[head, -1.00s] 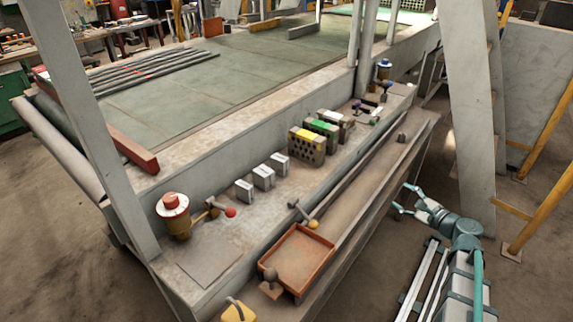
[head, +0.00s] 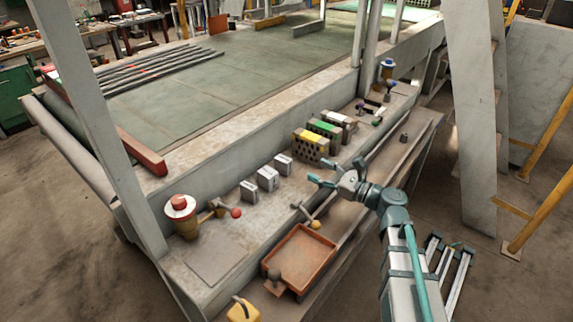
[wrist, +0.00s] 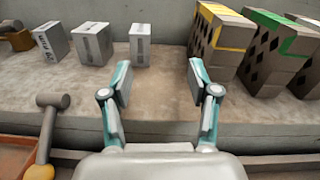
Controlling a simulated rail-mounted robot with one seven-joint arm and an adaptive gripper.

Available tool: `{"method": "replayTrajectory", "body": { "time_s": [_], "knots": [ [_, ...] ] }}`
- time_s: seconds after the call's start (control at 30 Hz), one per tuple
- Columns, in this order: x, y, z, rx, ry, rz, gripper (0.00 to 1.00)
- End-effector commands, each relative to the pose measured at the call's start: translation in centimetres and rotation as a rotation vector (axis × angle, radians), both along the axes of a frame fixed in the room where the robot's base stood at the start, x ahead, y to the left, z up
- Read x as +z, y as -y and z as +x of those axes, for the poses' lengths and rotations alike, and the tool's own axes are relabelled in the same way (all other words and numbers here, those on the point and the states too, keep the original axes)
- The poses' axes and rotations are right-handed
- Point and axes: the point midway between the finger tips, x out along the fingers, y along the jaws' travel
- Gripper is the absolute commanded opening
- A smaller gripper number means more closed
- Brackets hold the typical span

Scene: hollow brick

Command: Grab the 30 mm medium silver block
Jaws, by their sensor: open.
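Three silver blocks stand upright in a row on the ledge. In the head view they are a left block (head: 249,191), a middle block (head: 268,178) and a right block (head: 284,163). In the wrist view the left block (wrist: 51,42) carries dark lettering too small to read surely, the middle block (wrist: 92,43) looks widest, and the right block (wrist: 140,45) looks narrowest. I cannot tell surely which is the 30 mm one. My gripper (wrist: 159,75) is open and empty, in front of the row and to its right; it also shows in the head view (head: 322,173).
Perforated bricks with yellow (head: 310,147) and green (head: 325,129) tops stand right of the blocks. An orange tray (head: 280,283) and a red-topped button post (head: 182,217) are nearer. A wall backs the ledge.

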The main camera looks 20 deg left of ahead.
Motion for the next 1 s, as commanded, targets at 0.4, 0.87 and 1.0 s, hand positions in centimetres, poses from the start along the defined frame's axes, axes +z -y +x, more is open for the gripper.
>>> {"method": "replayTrajectory", "body": {
  "time_s": [0.4, 0.87, 1.0],
  "knots": [
    [0.9, -5.7, -1.0, 0.054, -0.103, 0.027, 0.6],
    [0.9, -9.9, 0.2, 0.053, -0.102, 0.027, 0.6],
    [1.0, -11.6, 0.8, 0.054, -0.102, 0.027, 0.6]
  ]
}}
